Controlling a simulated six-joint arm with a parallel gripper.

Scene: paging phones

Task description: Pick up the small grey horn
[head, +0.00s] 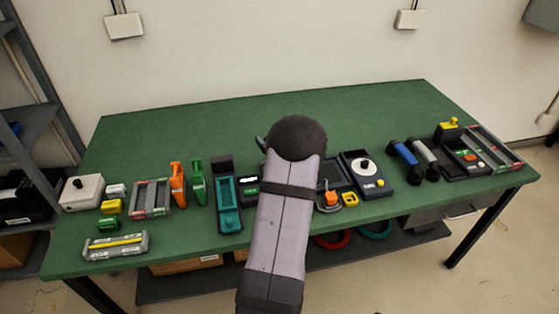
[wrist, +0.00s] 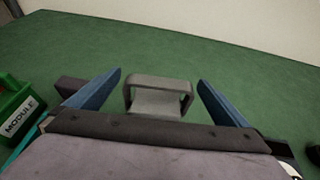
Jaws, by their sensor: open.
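A small grey piece (wrist: 158,96), which looks like the small grey horn, stands on the green table in the wrist view. It has a squared, loop-like top; its lower part is hidden by my gripper's body. My gripper (wrist: 160,88) is open, with one blue finger to the left of the grey piece and one to the right. There is a gap on both sides, and neither finger visibly touches it. In the head view my arm covers this spot, and only a bit of a blue finger shows beside the dark wrist.
A green box marked MODULE (wrist: 17,115) is to the left in the wrist view. In the head view, a teal-and-black device (head: 229,195) stands left of my arm and a dark device with a white dial (head: 366,172) right of it. The table's back strip (head: 200,125) is clear.

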